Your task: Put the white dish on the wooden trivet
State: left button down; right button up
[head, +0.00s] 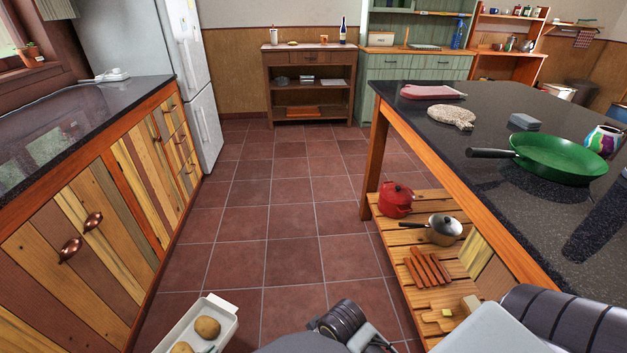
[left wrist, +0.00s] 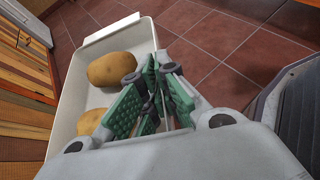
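The white dish (head: 222,310) is a rectangular tray with an end handle, at the bottom left of the head view. It holds potatoes (head: 207,327) and hangs above the floor. In the left wrist view, the dish (left wrist: 93,42) lies under and left of my left gripper (left wrist: 157,78). The green-padded fingers are close together on its right side wall; the exact contact is hidden. The wooden trivet (head: 428,268) appears to be the reddish-brown slatted piece on the table's lower shelf. My right gripper is not in view.
The slatted shelf (head: 413,235) also holds a red pot (head: 396,199), a saucepan (head: 443,230) and a light wooden board (head: 440,317). The dark tabletop (head: 480,180) overhangs it, with a table leg (head: 375,150) at the far corner. The tiled floor between counter and table is clear.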

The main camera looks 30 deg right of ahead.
aim_at(427, 269)
jog(key=i+l+z, duration=0.15)
jog(key=z, duration=0.3)
jog(key=i+z, duration=0.25)
jog(key=z, duration=0.25)
jog(key=i+z, duration=0.25)
jog(key=z, duration=0.2)
jog(key=i+z, duration=0.25)
jog(key=z, duration=0.25)
jog(key=i+j+z, duration=0.15)
jog(key=z, duration=0.3)
jog(key=i+j+z, duration=0.15)
jog(key=j+z, duration=0.15)
jog(key=z, duration=0.15)
jog(key=i+j+z, duration=0.1)
jog(key=j+z, duration=0.2)
jog(key=z, duration=0.2)
jog(key=i+j+z, duration=0.1)
jog(key=j+z, duration=0.2)
jog(key=z, duration=0.15)
